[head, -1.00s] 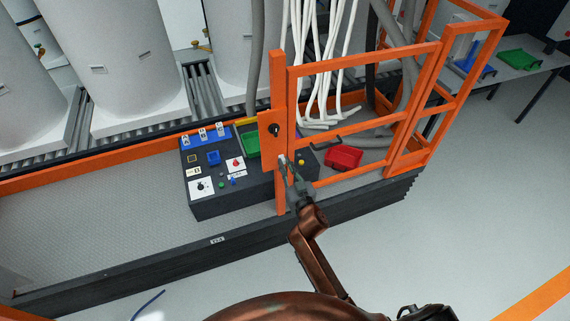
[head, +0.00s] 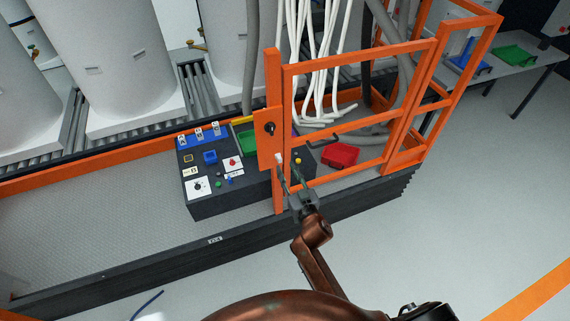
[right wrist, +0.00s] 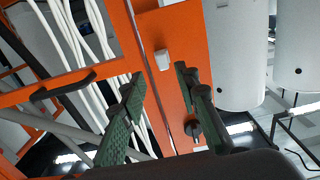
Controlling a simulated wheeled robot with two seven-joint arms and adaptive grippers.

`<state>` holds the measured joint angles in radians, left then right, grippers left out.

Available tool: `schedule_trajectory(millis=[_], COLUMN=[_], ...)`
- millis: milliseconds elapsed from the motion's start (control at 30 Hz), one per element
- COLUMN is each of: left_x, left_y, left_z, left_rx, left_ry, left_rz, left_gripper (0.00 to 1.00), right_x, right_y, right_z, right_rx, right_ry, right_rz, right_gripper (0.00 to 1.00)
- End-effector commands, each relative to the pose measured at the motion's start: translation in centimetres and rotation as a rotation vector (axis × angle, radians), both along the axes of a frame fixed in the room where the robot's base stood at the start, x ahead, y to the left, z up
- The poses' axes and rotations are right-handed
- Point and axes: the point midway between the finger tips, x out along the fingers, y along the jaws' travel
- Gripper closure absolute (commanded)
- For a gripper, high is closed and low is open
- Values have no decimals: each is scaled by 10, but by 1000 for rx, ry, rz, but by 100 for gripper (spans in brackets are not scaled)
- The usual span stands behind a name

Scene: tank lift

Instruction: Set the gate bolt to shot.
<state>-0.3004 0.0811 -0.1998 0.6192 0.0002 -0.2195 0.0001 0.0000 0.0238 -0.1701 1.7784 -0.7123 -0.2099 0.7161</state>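The orange gate (head: 361,56) stands upright at the platform's front edge. A pale block-shaped knob (head: 279,159) sits on the gate's post side, and it shows in the right wrist view (right wrist: 163,59). A black round knob (head: 270,128) is on the orange plate above it, and it shows in the right wrist view (right wrist: 193,128). I cannot tell for certain which part is the bolt or its position. My right gripper (head: 289,163) is open in front of the pale knob; its green-padded fingers (right wrist: 160,95) are apart with nothing between the tips. My left gripper is out of view.
A dark control box (head: 215,170) stands left of the gate post. A black gate handle (head: 323,139), a red bin (head: 340,156) and hanging white hoses (head: 318,70) are close by. Large white tanks (head: 110,55) stand behind. The floor in front on the right is clear.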

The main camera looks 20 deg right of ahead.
Motion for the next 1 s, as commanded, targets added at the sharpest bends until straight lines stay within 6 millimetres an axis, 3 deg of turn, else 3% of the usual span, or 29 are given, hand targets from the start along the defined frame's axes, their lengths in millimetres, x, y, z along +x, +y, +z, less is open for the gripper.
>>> schedule_trajectory(millis=[200, 400, 1000], left_x=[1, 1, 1], left_y=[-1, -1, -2], left_z=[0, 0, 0], left_rx=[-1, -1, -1], left_ry=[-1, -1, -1], left_rz=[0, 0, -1], left_gripper=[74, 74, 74], right_x=[-47, -72, -78], right_y=[-2, -3, -3], right_z=[-1, -1, 0], right_rx=[1, 0, 0], right_ry=[3, 2, 0], right_rz=[-2, -2, -1], right_gripper=[71, 71, 71])
